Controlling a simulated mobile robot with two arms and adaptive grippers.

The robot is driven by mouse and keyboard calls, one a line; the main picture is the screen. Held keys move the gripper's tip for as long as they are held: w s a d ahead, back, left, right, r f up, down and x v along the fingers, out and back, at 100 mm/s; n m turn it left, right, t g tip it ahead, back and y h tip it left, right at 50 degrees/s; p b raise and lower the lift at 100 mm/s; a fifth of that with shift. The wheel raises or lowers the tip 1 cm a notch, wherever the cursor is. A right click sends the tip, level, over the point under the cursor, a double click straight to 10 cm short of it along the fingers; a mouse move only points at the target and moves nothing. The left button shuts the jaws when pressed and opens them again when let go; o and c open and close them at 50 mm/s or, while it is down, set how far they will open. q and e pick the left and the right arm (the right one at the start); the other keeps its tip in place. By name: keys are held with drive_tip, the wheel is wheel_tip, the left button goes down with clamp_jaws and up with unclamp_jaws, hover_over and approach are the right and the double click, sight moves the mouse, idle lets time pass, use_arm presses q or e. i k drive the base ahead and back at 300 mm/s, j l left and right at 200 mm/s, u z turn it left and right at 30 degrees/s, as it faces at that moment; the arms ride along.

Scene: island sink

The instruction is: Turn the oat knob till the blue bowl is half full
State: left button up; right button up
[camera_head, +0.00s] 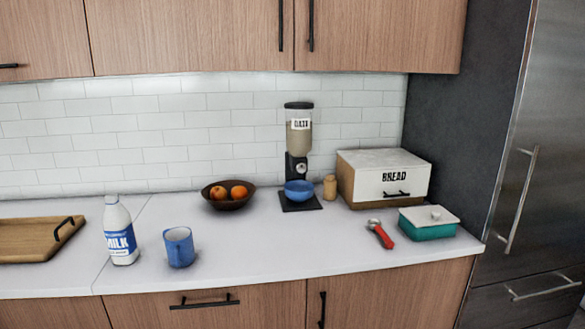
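The oat dispenser (299,133) stands at the back of the counter against the tiled wall. Its clear container holds pale oats and bears a label. The blue bowl (299,190) sits on the dispenser's black base (301,206), below the knob. I see the bowl's outside and rim; how much is inside I cannot tell. Neither of my grippers shows in the head view.
Behind the front counter edge stand a milk bottle (119,232) and a blue mug (179,247). A fruit bowl (228,203) is left of the dispenser. A small jar (330,187), bread box (384,178), red-handled tool (381,234) and teal dish (428,224) are right. Counter before the dispenser is clear.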

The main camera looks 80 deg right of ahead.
sight(301, 167)
drive_tip(key=z, duration=2.8)
drive_tip(key=j, duration=0.1)
drive_tip(key=i+z, duration=0.05)
